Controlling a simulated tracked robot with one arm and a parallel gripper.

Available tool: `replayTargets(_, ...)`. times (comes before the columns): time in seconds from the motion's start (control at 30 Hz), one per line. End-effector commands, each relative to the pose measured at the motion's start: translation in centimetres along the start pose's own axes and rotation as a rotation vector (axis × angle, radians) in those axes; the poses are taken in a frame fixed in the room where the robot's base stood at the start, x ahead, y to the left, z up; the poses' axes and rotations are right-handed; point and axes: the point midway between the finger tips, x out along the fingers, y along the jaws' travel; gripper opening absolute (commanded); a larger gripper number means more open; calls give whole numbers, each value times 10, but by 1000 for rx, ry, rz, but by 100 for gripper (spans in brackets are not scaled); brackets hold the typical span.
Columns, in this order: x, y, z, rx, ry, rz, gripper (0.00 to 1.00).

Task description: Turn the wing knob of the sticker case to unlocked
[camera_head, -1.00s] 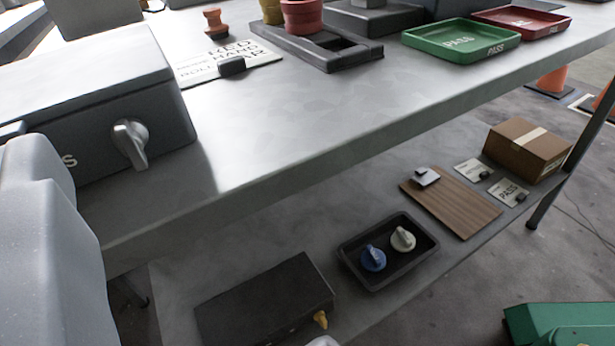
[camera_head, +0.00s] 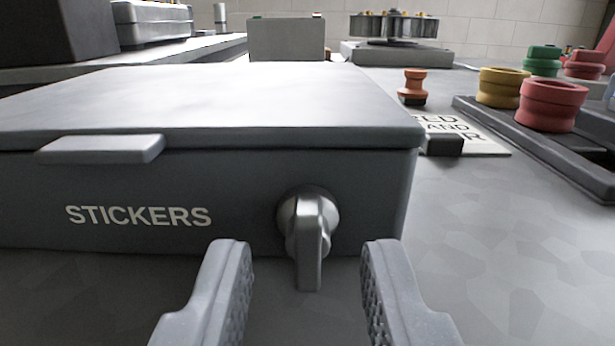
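The sticker case (camera_head: 110,190) is a dark grey box with a lighter lid, lettered STICKERS on its front face, on the left of the metal table. Its silver wing knob (camera_head: 308,235) sits on the right part of that face, with the wing pointing about straight down. A grey lid tab (camera_head: 100,149) overhangs the front at left. The lid is closed. My gripper (camera_head: 305,270) is open and empty, its two fingers left and right of the wing knob in the picture and nearer the camera. I cannot tell whether the fingertips reach the wing; no contact shows.
Right of the case stand an orange stamp-like piece (camera_head: 412,87) and a printed card (camera_head: 475,137) with a black block. Further right a dark tray (camera_head: 535,148) bears yellow and red cups. The table surface right of my gripper is clear.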

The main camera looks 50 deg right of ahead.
Motion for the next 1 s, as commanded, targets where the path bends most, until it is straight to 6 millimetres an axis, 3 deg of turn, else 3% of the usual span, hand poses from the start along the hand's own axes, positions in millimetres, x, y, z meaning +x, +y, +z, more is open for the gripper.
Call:
replayTargets(0.2, 21, -1, -1, 3, 1, -1, 30)
replayTargets(0.57, 24, -1, -2, 2, 1, -2, 30)
replayTargets(0.67, 24, -1, -2, 2, 1, -2, 2)
replayTargets(0.77, 24, -1, -2, 2, 1, -3, 0)
replayTargets(0.8, 34, 6, -2, 1, 0, -3, 0)
replayTargets(1.0, 26, 1, -2, 23, 1, 0, 0)
